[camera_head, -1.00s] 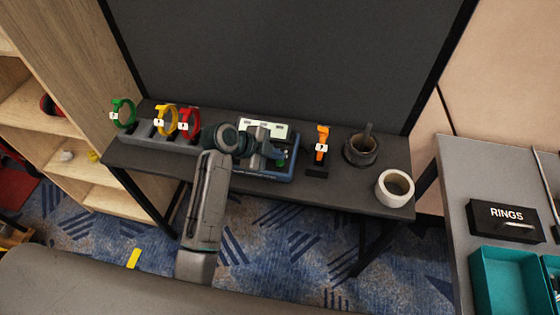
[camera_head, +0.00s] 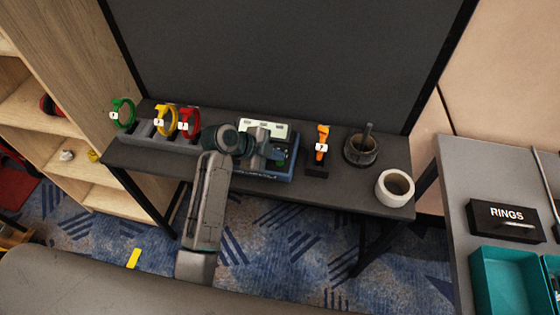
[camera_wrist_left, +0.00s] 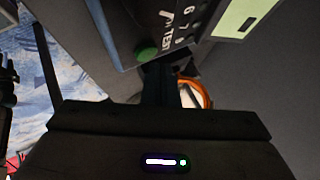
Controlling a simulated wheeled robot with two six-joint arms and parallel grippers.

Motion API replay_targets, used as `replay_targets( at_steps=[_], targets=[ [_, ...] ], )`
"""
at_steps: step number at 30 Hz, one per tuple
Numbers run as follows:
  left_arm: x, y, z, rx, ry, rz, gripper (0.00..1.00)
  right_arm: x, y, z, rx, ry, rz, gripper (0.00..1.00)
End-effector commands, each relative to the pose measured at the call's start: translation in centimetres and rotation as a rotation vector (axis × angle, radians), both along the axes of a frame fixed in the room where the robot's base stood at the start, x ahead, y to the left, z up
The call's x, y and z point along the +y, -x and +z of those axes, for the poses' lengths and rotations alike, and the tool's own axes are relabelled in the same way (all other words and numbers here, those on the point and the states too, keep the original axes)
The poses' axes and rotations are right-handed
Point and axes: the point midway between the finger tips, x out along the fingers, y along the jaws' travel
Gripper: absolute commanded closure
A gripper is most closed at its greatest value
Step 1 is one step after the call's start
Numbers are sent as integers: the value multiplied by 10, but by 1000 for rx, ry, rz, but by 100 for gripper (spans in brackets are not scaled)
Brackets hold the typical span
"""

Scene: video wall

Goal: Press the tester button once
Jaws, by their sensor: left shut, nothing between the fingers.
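The tester (camera_head: 268,177) is a blue-edged box with a pale screen panel (camera_head: 264,128), standing mid-shelf. In the left wrist view its dark face (camera_wrist_left: 180,18) shows lettering and a green round button (camera_wrist_left: 147,51). My right gripper is not in view.
Green (camera_head: 123,112), yellow (camera_head: 166,119) and red (camera_head: 189,122) tagged rings stand left on the shelf. An orange tagged item (camera_head: 321,145), a dark pot (camera_head: 360,150) and a white roll (camera_head: 395,188) stand right. A dark panel (camera_head: 290,55) rises behind.

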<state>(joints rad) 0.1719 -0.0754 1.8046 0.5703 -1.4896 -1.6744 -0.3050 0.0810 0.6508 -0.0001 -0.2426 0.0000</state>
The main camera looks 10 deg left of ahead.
Motion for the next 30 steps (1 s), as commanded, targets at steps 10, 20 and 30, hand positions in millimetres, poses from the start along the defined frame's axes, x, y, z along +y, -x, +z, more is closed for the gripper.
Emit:
replay_targets(
  at_steps=[10, 20, 30],
  targets=[
    [0, 0, -5, 0, 0, 0, 100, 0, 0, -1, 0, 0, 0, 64],
    [0, 0, -7, 0, 0, 0, 100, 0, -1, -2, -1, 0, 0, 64],
    [0, 0, -11, 0, 0, 0, 100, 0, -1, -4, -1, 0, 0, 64]
  ],
)
